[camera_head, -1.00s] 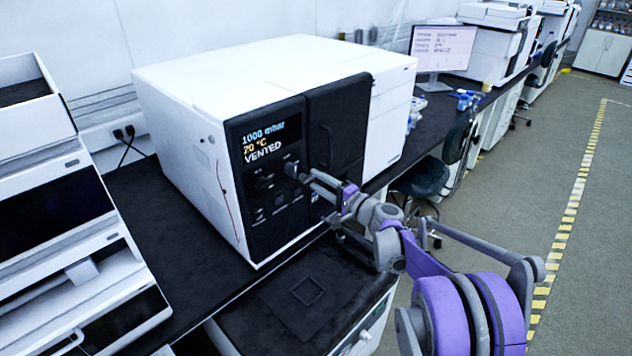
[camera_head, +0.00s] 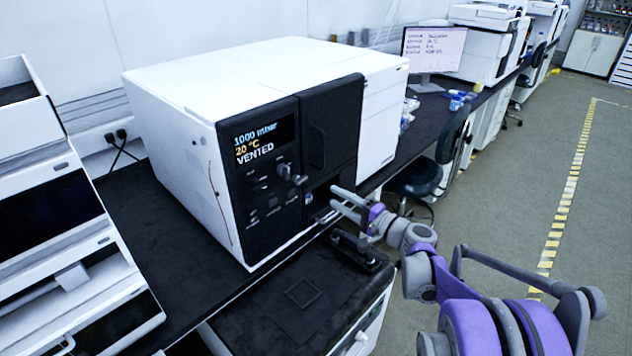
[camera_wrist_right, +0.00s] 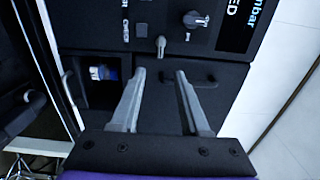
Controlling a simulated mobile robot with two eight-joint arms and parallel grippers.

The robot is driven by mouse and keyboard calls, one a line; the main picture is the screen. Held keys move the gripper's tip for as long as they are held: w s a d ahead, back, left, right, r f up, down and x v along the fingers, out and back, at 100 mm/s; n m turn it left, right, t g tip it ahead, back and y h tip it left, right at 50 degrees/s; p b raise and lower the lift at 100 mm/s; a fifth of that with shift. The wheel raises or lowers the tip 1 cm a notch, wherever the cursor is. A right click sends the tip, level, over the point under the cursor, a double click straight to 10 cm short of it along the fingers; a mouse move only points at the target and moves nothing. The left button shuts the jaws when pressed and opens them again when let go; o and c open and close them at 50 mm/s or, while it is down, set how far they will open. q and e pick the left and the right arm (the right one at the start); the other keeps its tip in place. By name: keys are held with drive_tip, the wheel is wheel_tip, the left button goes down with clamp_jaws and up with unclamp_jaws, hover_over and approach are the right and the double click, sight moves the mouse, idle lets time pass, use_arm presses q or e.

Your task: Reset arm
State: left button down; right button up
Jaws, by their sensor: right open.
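My right gripper (camera_head: 340,200) is in front of the lower right part of the white and black machine (camera_head: 262,70). Its two fingers are apart with nothing between them. In the right wrist view the gripper (camera_wrist_right: 158,80) also shows open and empty, facing the machine's black front panel. The machine's display (camera_head: 262,140) reads 1000 mbar, 20 °C and VENTED. A knob (camera_head: 284,171) sits below the display. An open recess (camera_wrist_right: 100,80) in the panel holds a small blue and white item (camera_wrist_right: 103,73). My left gripper is not in view.
The black bench (camera_head: 165,235) runs under the machine. A white stacked instrument (camera_head: 60,220) stands at the left. A monitor (camera_head: 433,48) and a dark stool (camera_head: 415,178) are beyond the machine. A lower black-topped cabinet (camera_head: 300,325) is in front. Open floor lies at right.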

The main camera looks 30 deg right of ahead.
drive_tip(key=shift+a, duration=0.1)
drive_tip(key=s+a+f+n+g+p, duration=0.1)
drive_tip(key=s+a+f+n+g, duration=0.25)
drive_tip(key=a, duration=0.55)
drive_tip(key=s+a+n+g+p, duration=0.2)
drive_tip(key=s+a+n+g, duration=0.15)
drive_tip(key=s+a, duration=0.35)
drive_tip(key=s+a+f+n+g+h+p, duration=0.1)
drive_tip(key=s+f+n+g+h, duration=0.1)
drive_tip(key=s, duration=0.7)
drive_tip(key=s+a+f+n+g+h+p, duration=0.1)
drive_tip(key=s+f+n+g+h, duration=0.1)
drive_tip(key=s+n, duration=0.3)
drive_tip(key=s+f+h, duration=0.1)
drive_tip(key=s, duration=0.3)
drive_tip(key=shift+s+a+f+g+h, duration=0.15)
drive_tip(key=shift+s+g+h, duration=0.15)
drive_tip(key=shift+s+h, duration=0.1)
drive_tip(key=shift+o, duration=0.2)
